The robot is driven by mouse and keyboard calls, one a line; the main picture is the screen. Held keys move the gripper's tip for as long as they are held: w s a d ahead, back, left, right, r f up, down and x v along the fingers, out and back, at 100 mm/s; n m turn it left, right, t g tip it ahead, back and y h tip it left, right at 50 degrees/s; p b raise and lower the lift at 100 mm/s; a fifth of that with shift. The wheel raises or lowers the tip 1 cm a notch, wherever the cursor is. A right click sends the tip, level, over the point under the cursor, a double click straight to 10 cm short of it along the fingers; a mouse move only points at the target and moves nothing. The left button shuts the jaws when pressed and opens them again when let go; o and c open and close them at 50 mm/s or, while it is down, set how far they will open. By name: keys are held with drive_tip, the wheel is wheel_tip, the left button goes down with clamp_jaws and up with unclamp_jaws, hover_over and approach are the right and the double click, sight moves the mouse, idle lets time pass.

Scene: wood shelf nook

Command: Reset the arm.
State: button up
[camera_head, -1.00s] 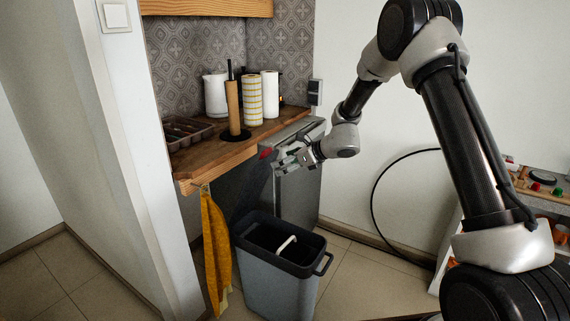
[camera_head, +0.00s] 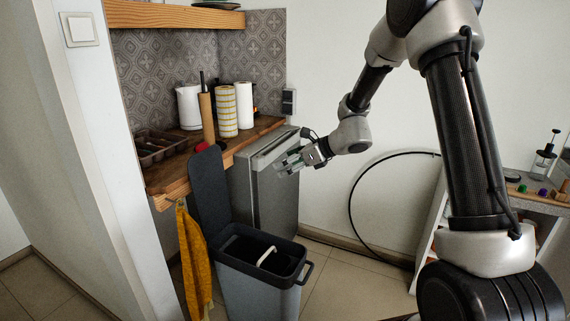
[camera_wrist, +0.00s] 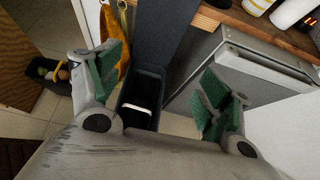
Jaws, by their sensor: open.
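My gripper (camera_head: 290,160) is open and empty, in front of the grey cabinet and above the right side of the open bin. In the wrist view its two green-padded fingers (camera_wrist: 160,90) stand wide apart, with nothing between them but the bin beyond. The grey bin (camera_head: 258,292) stands on the floor with its dark lid (camera_head: 209,188) raised. A white curved item (camera_head: 266,256) is inside the bin, and it also shows in the wrist view (camera_wrist: 137,108).
A wooden counter (camera_head: 170,178) holds a kettle (camera_head: 189,107), paper rolls (camera_head: 245,105) and a cutlery tray (camera_head: 158,146). A yellow cloth (camera_head: 194,262) hangs at its front edge. A grey cabinet (camera_head: 275,195) stands beside it. A shelf unit (camera_head: 530,200) is at the right.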

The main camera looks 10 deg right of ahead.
drive_tip(key=s+d+f+n+g+h, duration=0.1)
drive_tip(key=s+d+n+g, duration=0.15)
drive_tip(key=s+n, duration=0.45)
drive_tip(key=s+d+f+n+g+h, duration=0.1)
drive_tip(key=s+d+n+g, duration=0.15)
drive_tip(key=s+n, duration=0.45)
drive_tip(key=s+d+r+n+h, duration=0.2)
drive_tip(key=s+d+r, duration=0.3)
drive_tip(key=s, duration=0.3)
drive_tip(key=s+d+r+n+t+h, duration=0.1)
drive_tip(key=s+d+r+n+h, duration=0.2)
drive_tip(key=s+d+r+n, duration=0.2)
drive_tip(key=s+d+r+n+t+h, duration=0.1)
drive_tip(key=s+d+r+n, duration=0.3)
drive_tip(key=s, duration=0.8)
wheel_tip(320, 180, up, 2)
drive_tip(key=d+h, duration=0.1)
drive_tip(key=d, duration=0.1)
drive_tip(key=shift+d+r+h, duration=0.15)
drive_tip(key=shift+d+h, duration=0.15)
